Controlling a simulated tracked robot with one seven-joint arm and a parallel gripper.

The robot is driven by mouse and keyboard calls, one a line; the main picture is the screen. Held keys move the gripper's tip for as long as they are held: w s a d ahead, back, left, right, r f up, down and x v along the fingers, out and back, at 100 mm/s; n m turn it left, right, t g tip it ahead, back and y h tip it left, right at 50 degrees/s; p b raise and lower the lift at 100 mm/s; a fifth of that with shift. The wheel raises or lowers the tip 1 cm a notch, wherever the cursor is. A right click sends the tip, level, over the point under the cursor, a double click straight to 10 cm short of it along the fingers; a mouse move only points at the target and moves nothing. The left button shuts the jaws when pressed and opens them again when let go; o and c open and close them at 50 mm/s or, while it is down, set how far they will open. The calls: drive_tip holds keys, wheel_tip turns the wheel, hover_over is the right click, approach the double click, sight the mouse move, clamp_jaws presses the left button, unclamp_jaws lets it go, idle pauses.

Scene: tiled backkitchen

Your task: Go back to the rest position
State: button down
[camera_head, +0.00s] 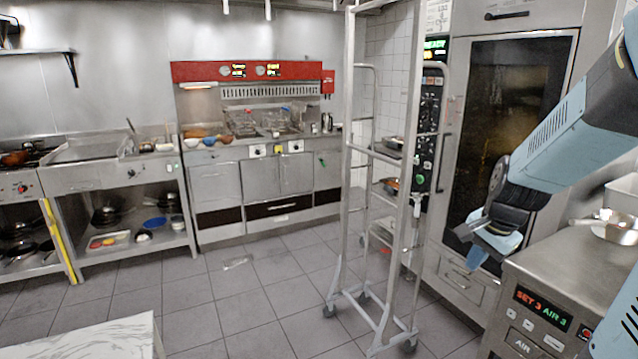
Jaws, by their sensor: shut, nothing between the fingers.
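My gripper (474,246) is on the right side of the head view, at the end of my light-blue arm, which comes in from the upper right. It is shut and empty. It hangs in the air in front of the large oven door (510,110), just left of the steel counter (575,255). How far it is from the door I cannot tell.
A tall wheeled rack (347,180) stands left of my gripper. Pans (612,228) lie on the right counter. A marble-look table corner (90,335) is at the lower left. Fryers (265,180) line the back wall. The tiled floor (235,290) between is mostly clear.

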drive_tip(key=s+a+r+n+t, duration=0.2)
drive_tip(key=s+a+r+n, duration=0.8)
drive_tip(key=s, duration=0.4)
wheel_tip(320, 180, up, 3)
drive_tip(key=shift+s+f+n+h, duration=0.15)
drive_tip(key=shift+s+n+h, duration=0.15)
drive_tip(key=shift+n, duration=0.6)
drive_tip(key=c, duration=1.8)
unclamp_jaws()
drive_tip(key=shift+c, duration=0.2)
